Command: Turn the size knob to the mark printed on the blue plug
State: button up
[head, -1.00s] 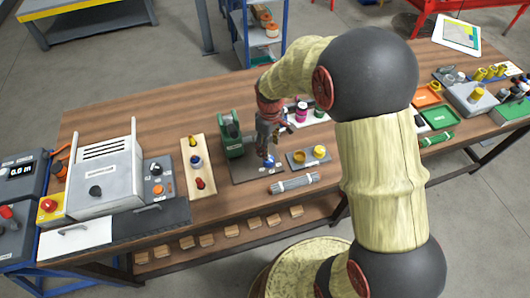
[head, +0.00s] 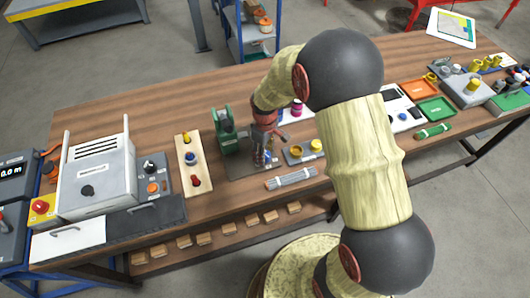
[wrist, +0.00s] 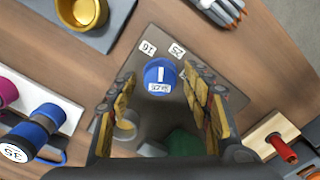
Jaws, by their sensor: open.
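The blue size knob (wrist: 158,76) sits on a dark plate (wrist: 200,52) in the wrist view. It has a white line and a label reading SIZE. White labels 16 (wrist: 148,47) and 25 (wrist: 177,50) lie beyond it, and the line points roughly between them. My gripper (wrist: 160,84) is open, its fingers on either side of the knob, with no clear contact. In the head view my gripper (head: 264,156) is over the plate and mostly hides the knob. A blue plug (wrist: 46,118) at lower left has a white end label that looks like 35, tilted.
A green press-like body (head: 228,130) stands left of the gripper. A wooden board with coloured knobs (head: 186,150) is further left.

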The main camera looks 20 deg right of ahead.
jog(key=shift+c, duration=1.1)
jog(key=c, duration=0.9)
jog(key=shift+c, duration=0.2)
jog(key=shift+m, duration=0.3)
jog(key=m+p, duration=0.2)
jog(key=m, duration=0.2)
jog(key=shift+r, duration=0.1)
jog(key=m+p, duration=0.2)
jog(key=m, duration=0.2)
jog(key=m+p, duration=0.1)
jog(key=m, duration=0.4)
jog(key=m+p, duration=0.1)
jog(key=m, duration=0.3)
